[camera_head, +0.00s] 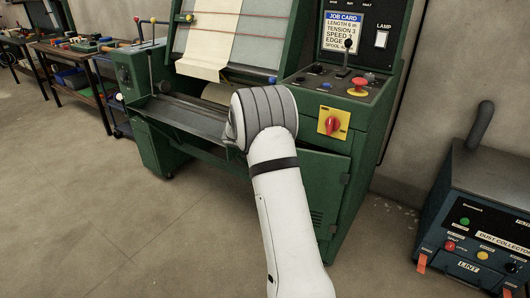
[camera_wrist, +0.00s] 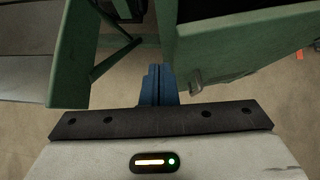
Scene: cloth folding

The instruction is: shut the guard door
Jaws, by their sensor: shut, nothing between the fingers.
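The guard door appears to be the green panel (camera_head: 322,178) low on the front of the green machine, right of my arm. A dark gap along its top edge suggests it stands ajar; my arm hides its left part. In the wrist view a green panel (camera_wrist: 235,42), seemingly this door, fills the upper right, with a small metal latch or handle (camera_wrist: 196,82) on its near edge. My gripper (camera_wrist: 157,72) has blue fingers pressed together and empty, just left of the panel's edge. Whether they touch it I cannot tell. In the head view my wrist hides the fingers.
The green machine's control console (camera_head: 345,88) is above the panel, with a red rotary switch (camera_head: 333,124) on a yellow plate. A dust collector (camera_head: 475,225) stands at the right. Workbenches (camera_head: 75,62) line the back left. The floor at front left is clear.

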